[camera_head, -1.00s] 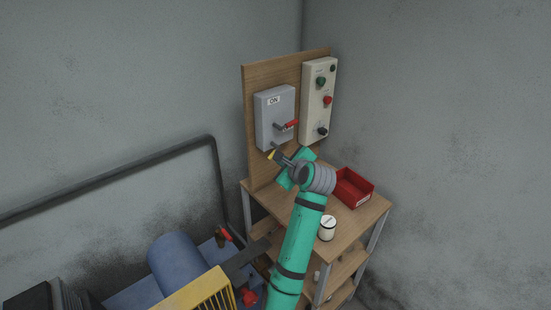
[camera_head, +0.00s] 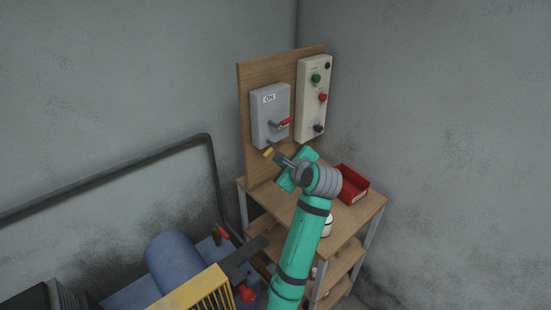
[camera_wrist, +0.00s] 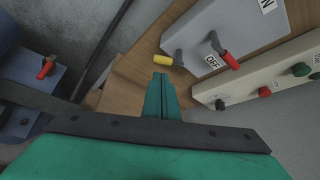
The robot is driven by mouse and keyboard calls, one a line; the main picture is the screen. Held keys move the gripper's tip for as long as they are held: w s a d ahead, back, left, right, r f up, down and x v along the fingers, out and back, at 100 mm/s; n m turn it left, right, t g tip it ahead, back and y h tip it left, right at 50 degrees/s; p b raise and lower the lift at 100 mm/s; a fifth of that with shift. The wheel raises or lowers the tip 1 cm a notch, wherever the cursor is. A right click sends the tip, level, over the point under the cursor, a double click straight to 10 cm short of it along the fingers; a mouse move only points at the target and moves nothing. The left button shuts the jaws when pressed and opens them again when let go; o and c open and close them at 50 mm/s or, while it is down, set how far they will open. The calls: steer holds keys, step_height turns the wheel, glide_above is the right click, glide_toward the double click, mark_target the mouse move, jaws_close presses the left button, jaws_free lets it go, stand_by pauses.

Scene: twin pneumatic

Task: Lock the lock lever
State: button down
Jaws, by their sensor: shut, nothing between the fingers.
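A grey switch box (camera_head: 270,115) is mounted on the wooden backboard. On its front is a lever with a red handle (camera_head: 287,121), which also shows in the wrist view (camera_wrist: 230,61). At its lower edge is a small dark lever with a yellow grip (camera_head: 268,152). In the wrist view this yellow grip (camera_wrist: 167,60) points left from its dark pivot. My gripper (camera_wrist: 161,75) is shut and empty, its teal fingertips just below the yellow grip in that view. I cannot tell whether they touch.
A control panel (camera_head: 314,99) with green, red and black knobs is right of the box. A red bin (camera_head: 353,184) and a white container (camera_head: 327,227) are on the wooden table (camera_head: 370,208). Blue machinery (camera_head: 173,262) with a yellow guard (camera_head: 199,292) stands at left.

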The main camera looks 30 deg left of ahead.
steer(key=shift+v, duration=2.7)
steer(key=shift+a+f, duration=0.1)
